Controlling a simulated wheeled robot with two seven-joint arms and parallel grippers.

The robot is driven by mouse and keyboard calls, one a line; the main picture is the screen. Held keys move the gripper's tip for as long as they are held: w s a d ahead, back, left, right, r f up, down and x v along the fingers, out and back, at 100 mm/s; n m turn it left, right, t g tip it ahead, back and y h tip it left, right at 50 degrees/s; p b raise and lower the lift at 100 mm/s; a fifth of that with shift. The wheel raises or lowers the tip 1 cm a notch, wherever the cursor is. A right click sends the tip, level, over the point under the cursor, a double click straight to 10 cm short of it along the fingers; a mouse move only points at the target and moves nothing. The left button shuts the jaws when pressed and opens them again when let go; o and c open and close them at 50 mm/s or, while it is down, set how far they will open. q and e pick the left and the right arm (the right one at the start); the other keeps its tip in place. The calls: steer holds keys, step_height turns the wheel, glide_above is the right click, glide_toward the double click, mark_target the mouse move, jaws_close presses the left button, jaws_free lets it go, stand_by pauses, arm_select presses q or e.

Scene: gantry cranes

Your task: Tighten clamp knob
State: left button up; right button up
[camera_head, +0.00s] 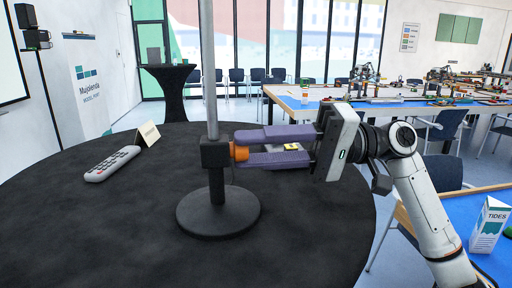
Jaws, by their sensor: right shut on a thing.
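A black clamp (213,152) sits on a grey upright pole (207,75) that rises from a round black base (218,212). An orange clamp knob (240,152) sticks out from the clamp's right side. My right gripper (243,149) comes in from the right with its purple fingers level. Its fingertips are shut on the orange knob, one above and one below in the picture, and partly hide it. My left gripper is not in view.
The stand is on a round black table (110,235). A grey remote (112,164) and a small cream folded card (148,134) lie to the left. A small yellow-and-black item (291,147) shows between my right fingers. A carton (489,226) stands on another table at right.

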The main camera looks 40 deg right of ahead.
steer(key=o, duration=1.1)
steer(key=shift+d, duration=0.1)
steer(key=shift+c, duration=0.2)
steer(key=b+v, duration=0.2)
steer(key=v, duration=0.8)
steer(key=shift+b, duration=0.4)
steer(key=shift+s+f, duration=0.1)
steer(key=shift+s, duration=0.05)
